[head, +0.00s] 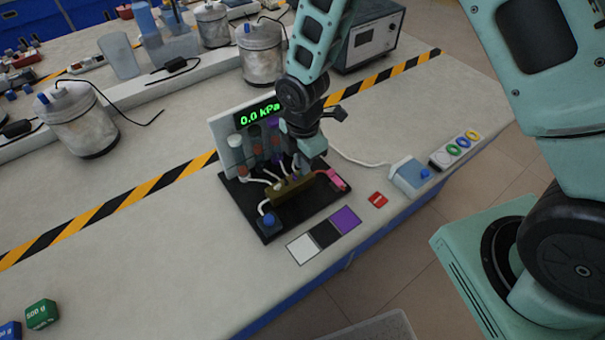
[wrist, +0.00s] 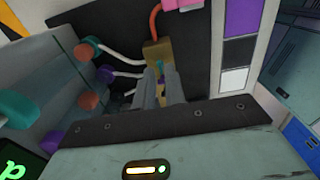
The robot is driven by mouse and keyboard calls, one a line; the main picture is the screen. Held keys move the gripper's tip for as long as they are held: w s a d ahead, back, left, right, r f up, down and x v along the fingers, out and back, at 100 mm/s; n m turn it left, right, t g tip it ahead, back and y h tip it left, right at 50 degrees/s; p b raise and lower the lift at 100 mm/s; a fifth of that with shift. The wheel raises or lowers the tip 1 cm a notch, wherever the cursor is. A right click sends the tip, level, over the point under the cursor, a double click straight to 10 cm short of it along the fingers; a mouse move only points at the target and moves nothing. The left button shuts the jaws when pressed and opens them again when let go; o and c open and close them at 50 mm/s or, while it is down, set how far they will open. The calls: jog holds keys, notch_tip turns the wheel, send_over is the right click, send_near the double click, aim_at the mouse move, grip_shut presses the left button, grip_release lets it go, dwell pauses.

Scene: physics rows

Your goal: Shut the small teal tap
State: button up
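A brass manifold (head: 292,190) sits on a black base plate (head: 262,225) in the head view. It also shows upright in the wrist view (wrist: 157,52). A small teal tap (wrist: 161,68) is on the manifold, partly hidden between my fingers. My gripper (wrist: 160,80) points down at the manifold, with a finger on each side of the tap. The fingers stand apart, with a narrow gap showing; contact with the tap is not clear. In the head view my wrist hides the tap.
A display (head: 258,113) reading 0.0 kPa stands behind the manifold. Larger teal and purple knobs with white tubes are at the left in the wrist view. A pink block (head: 337,180) is right of the manifold. The bench front left is mostly clear.

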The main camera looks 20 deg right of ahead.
jog(key=shift+f+b, duration=0.7)
jog(key=shift+f, duration=0.4)
dwell(0.4)
jog(key=shift+r+p, duration=0.35)
dwell(0.4)
grip_shut()
jog(key=m, duration=0.3)
jog(key=shift+m, duration=0.4)
jog(key=m, duration=0.3)
